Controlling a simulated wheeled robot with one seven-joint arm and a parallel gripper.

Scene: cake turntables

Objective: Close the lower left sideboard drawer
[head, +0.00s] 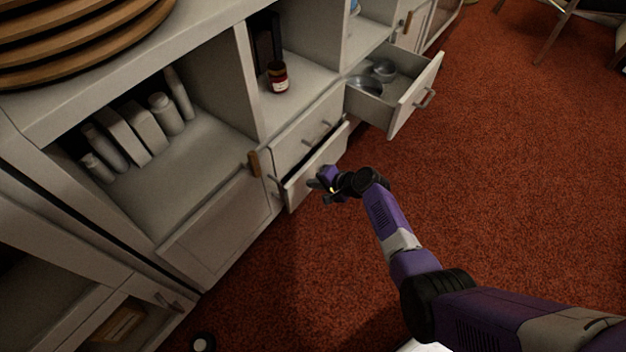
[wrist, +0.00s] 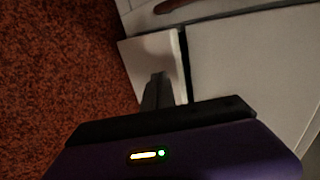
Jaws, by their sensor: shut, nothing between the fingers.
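The white sideboard (head: 215,235) stands along the left of the head view. Its lower left drawer (head: 303,186) sits below a closed drawer (head: 308,133) and stands slightly out, with a dark gap along its top edge. My gripper (head: 318,185) is shut and empty at the front of this lower drawer. In the wrist view the shut fingers (wrist: 158,82) overlap a white panel (wrist: 150,62), likely the drawer's front. Whether they touch it I cannot tell. The drawer's handle is mostly hidden.
Another drawer (head: 415,101) to the right stands wide open with metal bowls (head: 368,86) inside. A small jar (head: 278,77) stands on a shelf. Red carpet (head: 480,190) is clear to the right. A chair (head: 556,30) stands at the far right.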

